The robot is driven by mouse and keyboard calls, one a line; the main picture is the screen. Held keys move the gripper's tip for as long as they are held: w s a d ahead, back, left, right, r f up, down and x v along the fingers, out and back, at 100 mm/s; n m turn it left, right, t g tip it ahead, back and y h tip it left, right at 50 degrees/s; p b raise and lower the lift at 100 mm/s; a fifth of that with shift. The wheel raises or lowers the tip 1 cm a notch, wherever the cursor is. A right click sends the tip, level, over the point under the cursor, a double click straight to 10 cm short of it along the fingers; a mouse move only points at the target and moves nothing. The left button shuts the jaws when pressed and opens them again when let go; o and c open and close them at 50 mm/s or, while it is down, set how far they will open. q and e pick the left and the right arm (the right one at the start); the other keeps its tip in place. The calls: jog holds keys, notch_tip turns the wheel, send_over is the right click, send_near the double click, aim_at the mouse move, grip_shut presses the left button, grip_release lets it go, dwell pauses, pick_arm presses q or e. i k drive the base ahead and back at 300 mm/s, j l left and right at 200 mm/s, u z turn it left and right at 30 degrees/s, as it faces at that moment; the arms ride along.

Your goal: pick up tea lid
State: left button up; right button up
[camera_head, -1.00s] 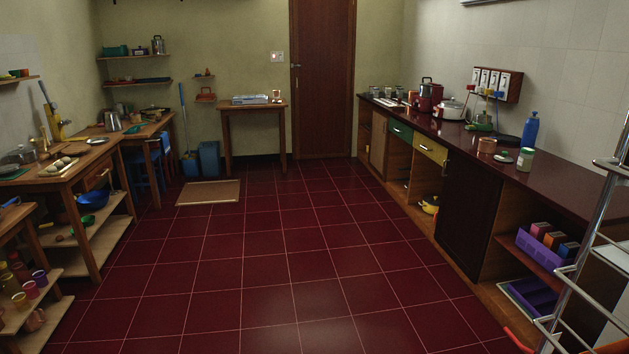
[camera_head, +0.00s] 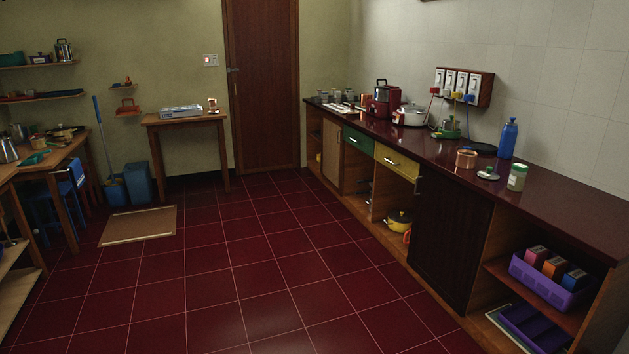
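A small round pale lid with a dark green knob or centre (camera_head: 487,176) lies flat on the dark red countertop (camera_head: 570,205) at the right. It may be the tea lid; it is too small to be sure. A white and green jar (camera_head: 517,177) stands just right of it. A copper-coloured pot (camera_head: 466,159) stands just left of and behind it. Neither of my grippers is in view.
A blue bottle (camera_head: 508,138), a rice cooker (camera_head: 410,115) and a red appliance (camera_head: 382,102) stand along the counter. A purple basket (camera_head: 545,285) sits on the shelf below. The tiled floor (camera_head: 270,270) is mostly clear; a mat (camera_head: 138,226) lies at left.

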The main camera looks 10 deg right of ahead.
aim_at(489, 174)
jog(key=i+z, duration=0.4)
jog(key=i, duration=0.4)
jog(key=i+j+z, duration=0.1)
jog(key=i+z, duration=0.35)
jog(key=i, duration=0.3)
jog(key=i+l+z, duration=0.15)
jog(key=i+z, duration=0.25)
jog(key=i, duration=0.25)
jog(key=i+z, duration=0.45)
jog(key=i, duration=0.2)
jog(key=i+l+z, duration=0.25)
jog(key=i+l, duration=0.5)
jog(key=i, duration=0.1)
